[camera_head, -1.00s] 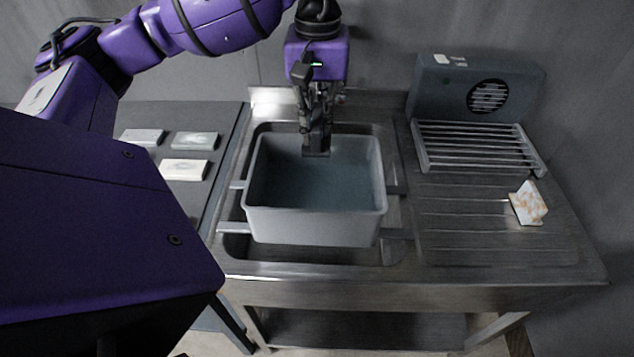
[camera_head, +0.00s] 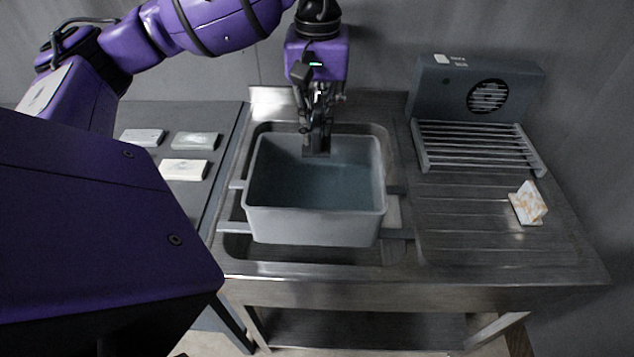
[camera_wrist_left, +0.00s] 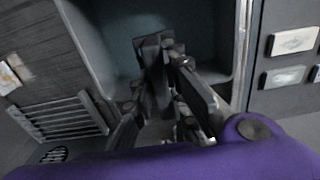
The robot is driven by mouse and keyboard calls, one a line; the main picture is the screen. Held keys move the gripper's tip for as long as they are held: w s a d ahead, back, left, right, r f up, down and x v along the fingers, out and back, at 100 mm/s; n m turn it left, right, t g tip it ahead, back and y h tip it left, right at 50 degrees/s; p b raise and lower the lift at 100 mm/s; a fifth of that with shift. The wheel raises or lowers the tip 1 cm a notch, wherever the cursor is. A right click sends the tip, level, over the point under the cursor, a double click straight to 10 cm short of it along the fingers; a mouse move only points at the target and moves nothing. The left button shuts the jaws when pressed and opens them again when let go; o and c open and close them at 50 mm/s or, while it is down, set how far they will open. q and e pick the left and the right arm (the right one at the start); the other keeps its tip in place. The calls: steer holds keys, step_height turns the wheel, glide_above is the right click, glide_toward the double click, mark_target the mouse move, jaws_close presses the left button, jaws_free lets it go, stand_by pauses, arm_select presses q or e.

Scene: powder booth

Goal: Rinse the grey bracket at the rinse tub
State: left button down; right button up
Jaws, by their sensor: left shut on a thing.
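My left gripper (camera_head: 317,138) points down over the back part of the grey rinse tub (camera_head: 315,228). It is shut on the grey bracket (camera_head: 316,153), a small dark piece at the fingertips. The bracket also shows between the fingers in the left wrist view (camera_wrist_left: 150,44). The fingers hide part of it. It hangs inside the tub's outline near the back wall; I cannot tell whether it touches the water. The tub holds bluish-grey water and sits on bars across the steel sink. My right gripper is not in view.
A wire rack (camera_head: 475,146) stands before a dark box with a round fan grille (camera_head: 488,97) at the right. A white and orange-brown mottled bracket (camera_head: 527,204) sits on the ribbed drainboard. Several flat blocks (camera_head: 184,169) lie on the dark table at left.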

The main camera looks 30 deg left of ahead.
mark_target(317, 117)
arm_select(q)
steer(key=shift+r, duration=0.4)
steer(key=shift+r+p, duration=0.4)
steer(key=shift+r, duration=1.2)
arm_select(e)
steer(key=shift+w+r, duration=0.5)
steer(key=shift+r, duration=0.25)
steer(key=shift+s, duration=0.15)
